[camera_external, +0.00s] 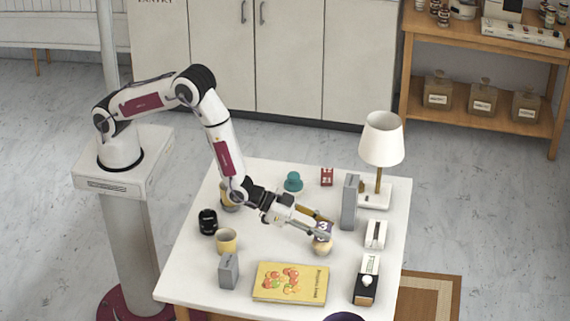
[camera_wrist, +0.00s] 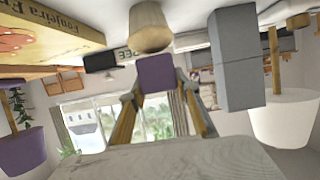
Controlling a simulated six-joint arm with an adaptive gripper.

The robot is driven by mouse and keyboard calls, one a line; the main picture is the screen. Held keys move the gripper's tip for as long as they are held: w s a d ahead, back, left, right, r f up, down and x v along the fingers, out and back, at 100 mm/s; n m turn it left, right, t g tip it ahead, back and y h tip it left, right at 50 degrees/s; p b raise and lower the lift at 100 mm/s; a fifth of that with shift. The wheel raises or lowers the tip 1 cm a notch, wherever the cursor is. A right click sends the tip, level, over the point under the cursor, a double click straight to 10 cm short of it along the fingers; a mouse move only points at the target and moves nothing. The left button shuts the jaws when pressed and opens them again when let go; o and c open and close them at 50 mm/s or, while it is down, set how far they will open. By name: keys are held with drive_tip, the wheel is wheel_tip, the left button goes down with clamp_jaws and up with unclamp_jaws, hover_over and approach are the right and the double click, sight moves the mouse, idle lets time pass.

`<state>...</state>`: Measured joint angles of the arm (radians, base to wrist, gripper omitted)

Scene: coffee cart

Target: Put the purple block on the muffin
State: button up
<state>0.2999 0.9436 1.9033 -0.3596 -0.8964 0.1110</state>
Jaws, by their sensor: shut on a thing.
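The purple block (camera_external: 323,227) has a white mark on the face seen from outside. It is between the fingertips of my gripper (camera_external: 319,225), which is shut on it. In the wrist view the block (camera_wrist: 157,74) shows plain purple between the two fingers. The muffin (camera_external: 321,247) stands on the white table, directly below the block in the external view. In the inverted wrist view the muffin (camera_wrist: 150,28) borders the block. I cannot tell whether the block touches the muffin's top.
A tall grey box (camera_external: 350,202) stands close to the right of my gripper. A yellow book (camera_external: 290,283) lies in front, with a small grey box (camera_external: 228,271) to its left.

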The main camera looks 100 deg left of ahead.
drive_tip(key=shift+f, duration=0.4)
drive_tip(key=o, duration=1.1)
drive_tip(key=shift+r, duration=0.2)
drive_tip(key=v, duration=1.2)
